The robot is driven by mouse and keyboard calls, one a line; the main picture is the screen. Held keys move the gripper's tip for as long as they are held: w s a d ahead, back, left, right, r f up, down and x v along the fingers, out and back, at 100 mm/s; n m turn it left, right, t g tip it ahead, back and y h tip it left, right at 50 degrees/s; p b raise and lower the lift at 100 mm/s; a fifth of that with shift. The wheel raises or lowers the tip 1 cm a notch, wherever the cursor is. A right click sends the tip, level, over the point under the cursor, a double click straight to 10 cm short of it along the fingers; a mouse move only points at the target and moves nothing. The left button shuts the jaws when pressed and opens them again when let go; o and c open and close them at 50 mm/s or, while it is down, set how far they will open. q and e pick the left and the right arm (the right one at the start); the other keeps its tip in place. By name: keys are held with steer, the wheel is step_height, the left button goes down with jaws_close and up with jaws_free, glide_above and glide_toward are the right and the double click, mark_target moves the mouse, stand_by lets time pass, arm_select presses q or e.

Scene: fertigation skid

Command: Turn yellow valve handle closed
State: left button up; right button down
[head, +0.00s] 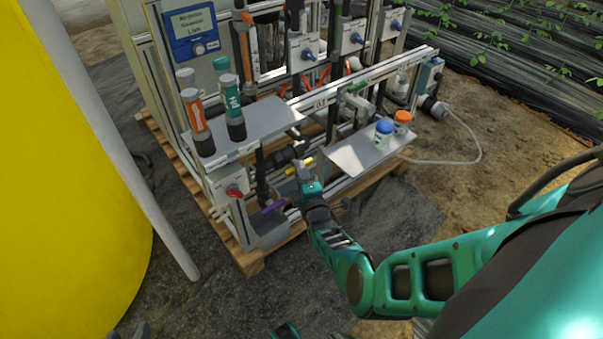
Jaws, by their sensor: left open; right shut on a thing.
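The yellow valve handle (306,162) is on the low pipework of the skid, between the two grey shelves. Only part of it shows past my gripper. My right gripper (299,172) reaches in from the lower right and is shut on the yellow handle. Its fingers hide much of the handle and the valve body, so the handle's exact angle is hard to read. My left gripper (285,331) shows only as a teal part at the bottom edge, away from the skid. It is open, with its jaws largely cut off by the frame.
A purple handle (272,206) and a red knob (234,191) are left of my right gripper. Bottles stand on the left shelf (262,123); blue-capped and orange-capped jars stand on the right shelf (350,158). A large yellow tank (60,190) fills the left side.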

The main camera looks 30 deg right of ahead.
arm_select(q)
steer(key=shift+r, duration=0.1)
steer(key=r+p, duration=0.1)
steer(key=p, duration=0.1)
steer(key=a+p, duration=0.1)
steer(key=r+p, duration=0.1)
steer(key=p, duration=0.1)
steer(key=shift+s+a+r+p, duration=0.3)
steer(key=shift+s+p, duration=0.05)
arm_select(e)
steer(key=m+g+y, duration=0.1)
steer(key=m+y, duration=0.1)
steer(key=m, duration=0.2)
steer(key=m+g+y, duration=0.1)
steer(key=m+y, duration=0.1)
steer(key=m, duration=0.3)
steer(key=d+r+m+g+y, duration=0.1)
steer(key=m+y, duration=0.1)
steer(key=m, duration=0.2)
steer(key=shift+g+y, duration=0.3)
steer(key=shift+g, duration=0.1)
steer(key=shift+m, duration=0.3)
arm_select(q)
steer(key=shift+w+r, duration=0.1)
arm_select(e)
steer(key=c, duration=1)
jaws_free()
steer(key=shift+c, duration=0.2)
